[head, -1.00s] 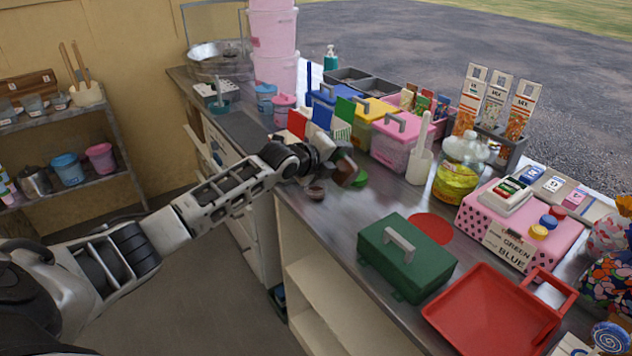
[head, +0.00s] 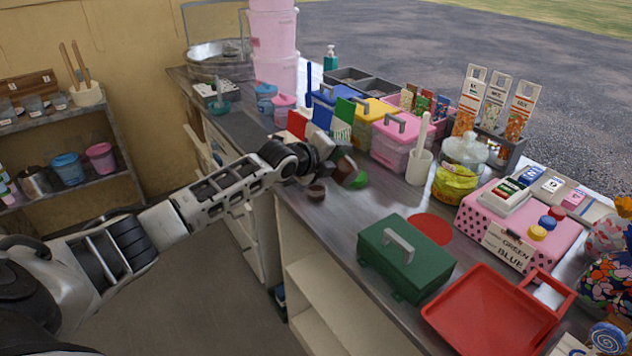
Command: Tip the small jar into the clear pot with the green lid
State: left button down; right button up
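My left gripper (head: 345,170) is over the near edge of the counter, pointing right. Its fingers are hard to make out against a dark brown piece at its tip. A small reddish-brown round thing (head: 316,191) shows just below the wrist; I cannot tell whether it is the small jar. A bright green round piece (head: 360,181) shows just right of the gripper, low by the counter top; it looks like the green lid. The clear pot itself is mostly hidden behind the gripper. I cannot tell what the gripper holds. My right gripper is not in view.
The metal counter (head: 330,212) is bare just below the gripper. A green toolbox (head: 405,262), a red tray (head: 492,310) and a red disc (head: 430,228) lie to the right. Lidded boxes, a white pot (head: 419,167) and a glass jar of yellow sweets (head: 455,183) stand behind.

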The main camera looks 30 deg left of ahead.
pick_arm(q)
jog(key=shift+r, duration=0.15)
dwell(0.4)
dwell(0.4)
jog(key=shift+s+d+p, duration=0.1)
jog(key=shift+d+p, duration=0.1)
jog(key=shift+p, duration=0.15)
dwell(0.4)
dwell(0.6)
